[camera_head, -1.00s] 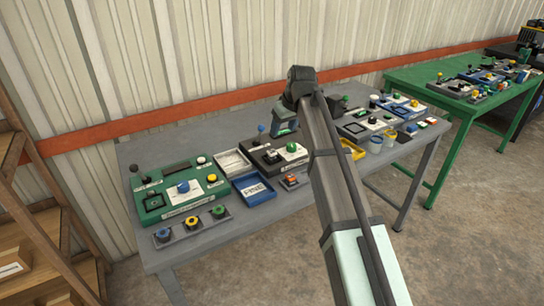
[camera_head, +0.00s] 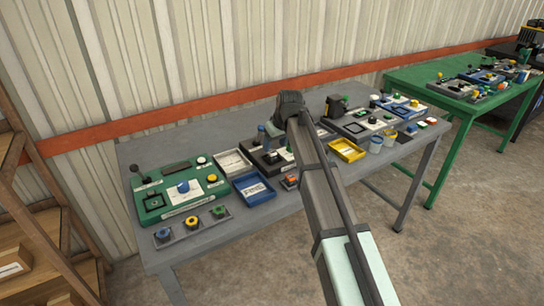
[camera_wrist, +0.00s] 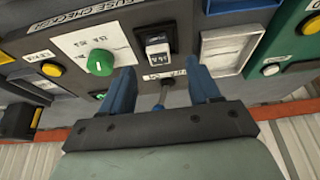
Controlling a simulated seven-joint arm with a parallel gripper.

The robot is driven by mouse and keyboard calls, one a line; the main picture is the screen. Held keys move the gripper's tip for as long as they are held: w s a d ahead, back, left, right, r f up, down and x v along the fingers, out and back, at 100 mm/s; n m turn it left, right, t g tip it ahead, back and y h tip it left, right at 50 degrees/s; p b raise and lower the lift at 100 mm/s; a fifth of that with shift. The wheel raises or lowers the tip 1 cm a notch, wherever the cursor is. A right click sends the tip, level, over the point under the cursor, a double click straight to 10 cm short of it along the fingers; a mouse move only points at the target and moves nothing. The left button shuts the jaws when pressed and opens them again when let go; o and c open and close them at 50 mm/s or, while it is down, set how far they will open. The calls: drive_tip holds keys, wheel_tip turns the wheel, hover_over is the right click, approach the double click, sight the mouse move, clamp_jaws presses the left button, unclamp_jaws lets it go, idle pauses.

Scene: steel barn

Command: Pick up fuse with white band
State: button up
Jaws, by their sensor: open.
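My gripper (camera_wrist: 161,72) is open, with its two blue fingers in the wrist view pointing at the front of a dark device labelled as a fuse checker (camera_wrist: 62,22). A thin lever with a bluish tip (camera_wrist: 161,93) shows between the fingers; I cannot tell whether they touch it. The device carries a green knob (camera_wrist: 99,62) and a black socket-like part with a white face (camera_wrist: 157,50). I cannot clearly make out a fuse with a white band in either view. In the head view my arm covers much of the device (camera_head: 262,157).
On the grey table (camera_head: 215,237), a green panel (camera_head: 153,213), a white tray (camera_head: 233,161) and a blue tray (camera_head: 253,189) stand left of my arm. A green table (camera_head: 420,75) is farther right.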

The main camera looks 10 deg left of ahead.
sight(272, 151)
drive_tip(key=shift+x, duration=2.35)
drive_tip(key=shift+c, duration=0.3)
clamp_jaws()
drive_tip(key=shift+r, duration=0.15)
